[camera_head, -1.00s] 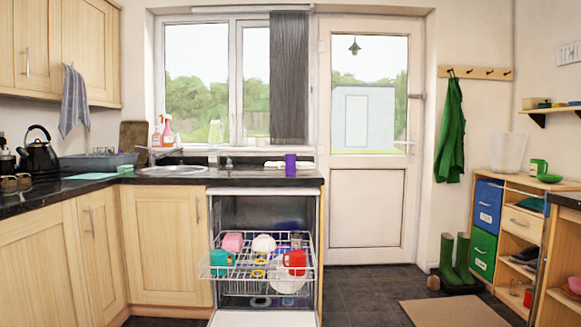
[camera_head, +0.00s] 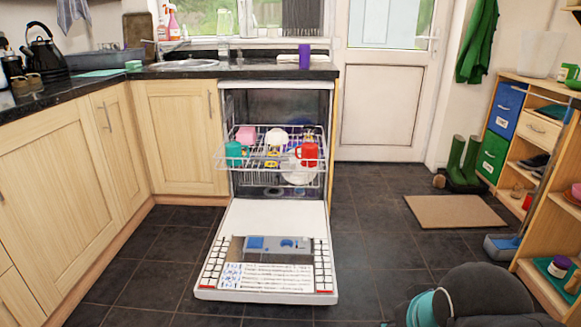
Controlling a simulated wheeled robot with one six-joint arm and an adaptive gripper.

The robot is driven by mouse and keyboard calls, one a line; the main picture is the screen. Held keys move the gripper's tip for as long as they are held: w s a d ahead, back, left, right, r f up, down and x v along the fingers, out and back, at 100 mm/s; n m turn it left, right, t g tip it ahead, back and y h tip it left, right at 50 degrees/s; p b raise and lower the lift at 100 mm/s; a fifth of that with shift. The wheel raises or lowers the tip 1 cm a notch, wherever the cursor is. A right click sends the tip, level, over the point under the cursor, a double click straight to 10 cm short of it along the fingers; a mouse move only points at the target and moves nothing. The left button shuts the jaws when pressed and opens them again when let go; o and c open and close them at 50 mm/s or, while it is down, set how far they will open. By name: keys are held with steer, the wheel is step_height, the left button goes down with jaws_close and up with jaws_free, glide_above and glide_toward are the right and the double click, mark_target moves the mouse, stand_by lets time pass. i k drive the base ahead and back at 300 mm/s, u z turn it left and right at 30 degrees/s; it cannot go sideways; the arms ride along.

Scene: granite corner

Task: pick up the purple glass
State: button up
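The purple glass (camera_head: 305,56) stands upright on the black countertop (camera_head: 262,71), near its right end and above the open dishwasher. It is a small plain cylinder, and nothing hides it from view. My gripper is not in view. Only a dark grey and teal part of my arm shows at the bottom right corner, on the near side of the room and well away from the glass.
The dishwasher door (camera_head: 262,218) is folded down, and its wire rack (camera_head: 232,162) with cups and dishes is pulled out below the glass. A spray bottle (camera_head: 173,24) stands left on the sill. Dark floor is clear between the door and the mat (camera_head: 455,211).

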mark_target(304, 50)
steer(key=k, duration=0.5)
steer(key=z, duration=0.5)
steer(key=i, duration=0.8)
steer(key=z, duration=0.6)
steer(key=i, duration=2.15)
steer(key=u, duration=0.45)
steer(key=i, duration=1.35)
steer(key=u, duration=1.85)
steer(key=i, duration=0.8)
steer(key=u, duration=0.6)
